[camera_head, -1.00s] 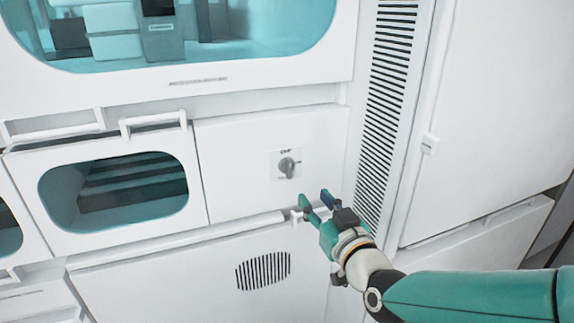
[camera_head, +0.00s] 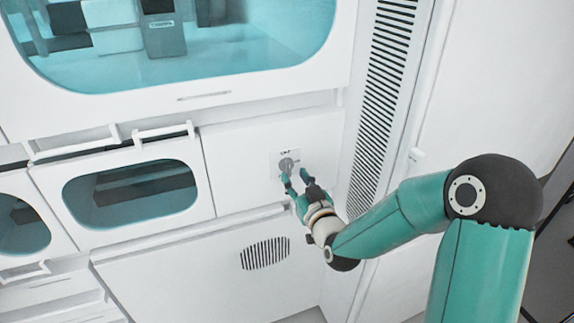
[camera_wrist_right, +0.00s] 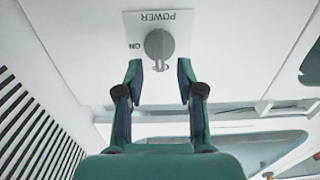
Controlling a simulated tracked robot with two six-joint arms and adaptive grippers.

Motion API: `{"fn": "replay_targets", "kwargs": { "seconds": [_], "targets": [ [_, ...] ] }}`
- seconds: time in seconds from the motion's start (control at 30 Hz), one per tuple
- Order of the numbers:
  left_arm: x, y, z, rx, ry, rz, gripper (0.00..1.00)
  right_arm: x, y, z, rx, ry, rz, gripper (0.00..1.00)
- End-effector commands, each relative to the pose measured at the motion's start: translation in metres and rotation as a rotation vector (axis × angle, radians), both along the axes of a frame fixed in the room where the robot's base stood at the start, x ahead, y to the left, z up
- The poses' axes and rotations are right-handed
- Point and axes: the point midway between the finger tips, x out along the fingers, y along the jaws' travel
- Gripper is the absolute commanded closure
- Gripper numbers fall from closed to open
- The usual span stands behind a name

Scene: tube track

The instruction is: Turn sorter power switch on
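The sorter power switch is a grey rotary knob (camera_head: 286,163) on a small white plate on the white machine panel. In the right wrist view the knob (camera_wrist_right: 159,44) sits under the upside-down word POWER, with ON printed at its left; its handle points down in that picture, toward a partly hidden label. My right gripper (camera_head: 295,176) is open just in front of the knob. In the right wrist view its two fingertips (camera_wrist_right: 158,68) stand apart on either side of the handle's end, with no clear contact. My left gripper is not in view.
A windowed drawer (camera_head: 130,195) with a bar handle is left of the switch panel. A vent grille (camera_head: 265,253) is below and a tall slotted strip (camera_head: 380,100) is at the right. A large tinted window (camera_head: 190,50) is above.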

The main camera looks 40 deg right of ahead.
Motion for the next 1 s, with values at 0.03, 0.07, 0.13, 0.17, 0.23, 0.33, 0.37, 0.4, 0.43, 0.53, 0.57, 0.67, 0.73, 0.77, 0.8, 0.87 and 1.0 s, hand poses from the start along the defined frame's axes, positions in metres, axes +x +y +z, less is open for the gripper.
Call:
{"fn": "replay_targets", "kwargs": {
  "seconds": [0.03,0.07,0.13,0.17,0.23,0.33,0.37,0.4,0.43,0.53,0.57,0.67,0.73,0.77,0.8,0.87,1.0],
  "targets": [
    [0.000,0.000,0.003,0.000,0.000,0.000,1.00,0.009,-0.002,0.001,0.000,0.001,0.001,0.62],
    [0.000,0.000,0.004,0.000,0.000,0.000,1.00,0.014,-0.003,0.001,0.001,0.001,0.001,0.62],
    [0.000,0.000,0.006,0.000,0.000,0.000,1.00,0.023,-0.005,0.001,0.001,0.000,0.000,0.62],
    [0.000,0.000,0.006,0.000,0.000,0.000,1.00,0.026,-0.006,0.001,0.001,0.000,0.000,0.62],
    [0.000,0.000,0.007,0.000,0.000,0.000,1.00,0.031,-0.007,0.000,0.001,0.001,0.001,0.62],
    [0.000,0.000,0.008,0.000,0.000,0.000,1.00,0.036,-0.008,0.000,0.001,0.001,0.000,0.62],
    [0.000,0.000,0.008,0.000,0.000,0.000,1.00,0.037,-0.008,0.000,0.001,0.000,0.000,0.62],
    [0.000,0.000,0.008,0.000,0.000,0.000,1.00,0.037,-0.008,0.000,0.001,0.001,0.001,0.62],
    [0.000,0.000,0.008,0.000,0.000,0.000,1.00,0.037,-0.008,0.000,0.001,0.001,0.001,0.62],
    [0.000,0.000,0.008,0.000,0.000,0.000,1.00,0.037,-0.008,0.000,0.001,0.001,0.001,0.62],
    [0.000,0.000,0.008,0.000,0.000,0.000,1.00,0.037,-0.008,0.000,0.001,0.001,0.001,0.62],
    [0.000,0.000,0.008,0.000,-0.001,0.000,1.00,0.037,-0.008,0.000,0.001,0.001,0.001,0.69],
    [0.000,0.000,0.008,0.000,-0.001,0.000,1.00,0.037,-0.008,0.000,0.000,0.000,0.001,0.81],
    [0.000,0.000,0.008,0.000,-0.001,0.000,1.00,0.037,-0.008,0.000,0.000,0.001,0.001,0.86],
    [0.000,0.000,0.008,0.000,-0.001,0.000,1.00,0.037,-0.008,0.000,0.000,0.000,0.001,0.92],
    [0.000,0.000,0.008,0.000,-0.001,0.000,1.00,0.037,-0.008,0.000,0.000,0.000,0.001,1.00],
    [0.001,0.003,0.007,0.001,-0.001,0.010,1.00,0.038,0.014,0.000,0.004,0.002,0.013,1.00]
  ]
}}
